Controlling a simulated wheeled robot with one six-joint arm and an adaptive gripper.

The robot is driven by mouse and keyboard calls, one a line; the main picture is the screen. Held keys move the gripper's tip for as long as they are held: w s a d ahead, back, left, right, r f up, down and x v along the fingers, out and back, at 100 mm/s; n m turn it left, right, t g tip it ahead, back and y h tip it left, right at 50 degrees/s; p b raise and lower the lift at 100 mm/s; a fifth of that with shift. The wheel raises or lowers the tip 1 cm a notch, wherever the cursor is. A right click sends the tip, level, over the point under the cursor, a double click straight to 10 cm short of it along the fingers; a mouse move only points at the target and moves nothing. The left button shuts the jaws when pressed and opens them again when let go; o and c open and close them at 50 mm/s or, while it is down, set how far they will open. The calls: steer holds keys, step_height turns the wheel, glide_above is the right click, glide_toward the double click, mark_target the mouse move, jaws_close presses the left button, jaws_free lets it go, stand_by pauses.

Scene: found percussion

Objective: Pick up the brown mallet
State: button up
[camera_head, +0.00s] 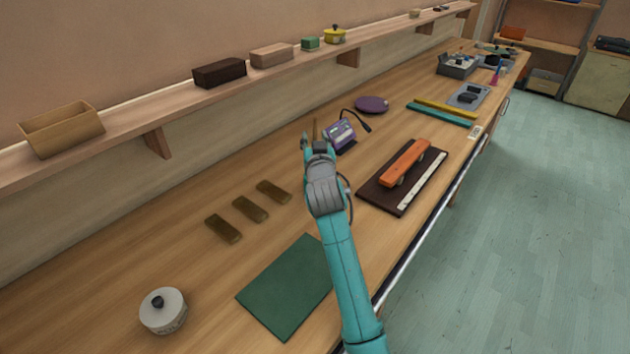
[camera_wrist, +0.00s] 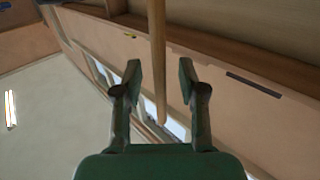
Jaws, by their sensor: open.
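A thin brown stick, which looks like the handle of the brown mallet (camera_head: 314,127), stands upright just beyond my gripper (camera_head: 317,142) in the head view. In the wrist view the brown mallet (camera_wrist: 158,50) comes down from the top edge and its tapered end lies between the two fingers. My gripper (camera_wrist: 160,83) is open, with a gap showing on each side of the stick. I cannot see a mallet head in either view. The stick's lower part is hidden behind my gripper in the head view.
A purple device (camera_head: 340,135) stands close right of my gripper. Three brown bars (camera_head: 250,209) lie to its lower left. A dark board (camera_head: 376,190) bears an orange block (camera_head: 404,163). A wall shelf (camera_head: 185,110) runs along the left. A green mat (camera_head: 287,287) lies in front.

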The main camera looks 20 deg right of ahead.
jaws_close()
steer(key=shift+r, duration=0.1)
